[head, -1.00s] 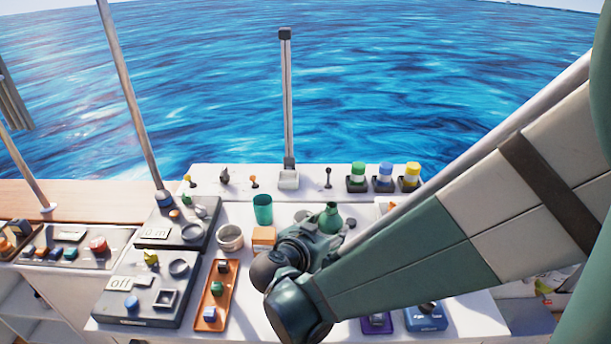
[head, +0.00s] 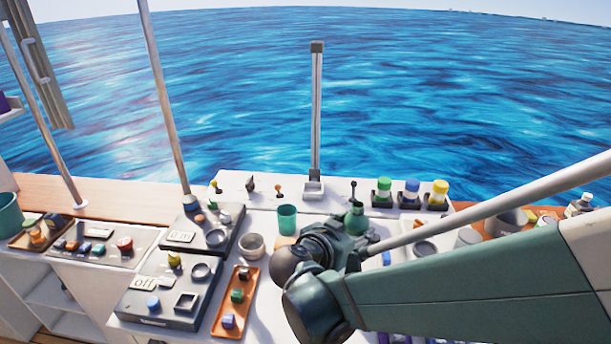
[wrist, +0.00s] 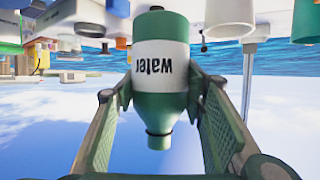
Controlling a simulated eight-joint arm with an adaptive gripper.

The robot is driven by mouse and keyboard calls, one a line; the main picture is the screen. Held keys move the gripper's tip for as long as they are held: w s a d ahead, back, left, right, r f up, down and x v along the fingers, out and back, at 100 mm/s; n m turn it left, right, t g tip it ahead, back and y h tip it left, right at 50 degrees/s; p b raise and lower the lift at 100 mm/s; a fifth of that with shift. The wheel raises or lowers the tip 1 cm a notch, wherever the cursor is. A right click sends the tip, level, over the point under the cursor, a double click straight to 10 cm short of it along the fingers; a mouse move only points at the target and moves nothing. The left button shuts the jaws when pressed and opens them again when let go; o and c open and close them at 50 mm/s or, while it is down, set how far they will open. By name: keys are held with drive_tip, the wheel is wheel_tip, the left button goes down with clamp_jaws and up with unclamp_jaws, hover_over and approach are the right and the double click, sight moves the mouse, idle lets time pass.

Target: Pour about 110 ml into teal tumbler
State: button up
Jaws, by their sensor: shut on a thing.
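The teal tumbler (head: 287,217) stands upright on the white counter in the head view, left of my gripper. My gripper (head: 352,232) is shut on a green bottle (head: 355,217); in the head view my arm hides its lower part. In the wrist view, which is upside down, the bottle (wrist: 160,85) sits between both fingers of my gripper (wrist: 160,105). Its white label reads "water". Its neck points to the sky side, so it looks about upright. A gap separates bottle and tumbler.
A pale bowl (head: 251,245) stands left of the tumbler. Grey control panels (head: 165,290) and an orange tray (head: 236,300) lie further left. Several coloured-lid jars (head: 412,193) line the back ledge on the right. A post (head: 316,110) rises behind.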

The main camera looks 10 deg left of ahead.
sight(347, 216)
drive_tip(key=shift+r, duration=1.45)
drive_tip(key=shift+w+a+r, duration=0.1)
drive_tip(key=shift+a+r, duration=0.05)
drive_tip(key=shift+a, duration=0.05)
drive_tip(key=shift+w+a+r, duration=0.1)
drive_tip(key=shift+w+a, duration=0.15)
drive_tip(key=shift+a, duration=0.2)
drive_tip(key=shift+w+a+r, duration=0.1)
drive_tip(key=shift+w+a, duration=0.1)
drive_tip(key=shift+a, duration=0.25)
drive_tip(key=w+a+p, duration=0.2)
drive_tip(key=w+a, duration=0.1)
drive_tip(key=a, duration=1)
drive_tip(key=w+a+p, duration=0.3)
drive_tip(key=w+a, duration=0.1)
drive_tip(key=a, duration=1)
drive_tip(key=shift+s+d+f, duration=0.1)
drive_tip(key=shift+f, duration=1.3)
drive_tip(key=shift+d+f, duration=0.1)
drive_tip(key=shift+f, duration=1.3)
drive_tip(key=shift+r+p, duration=0.15)
drive_tip(key=shift+p, duration=0.15)
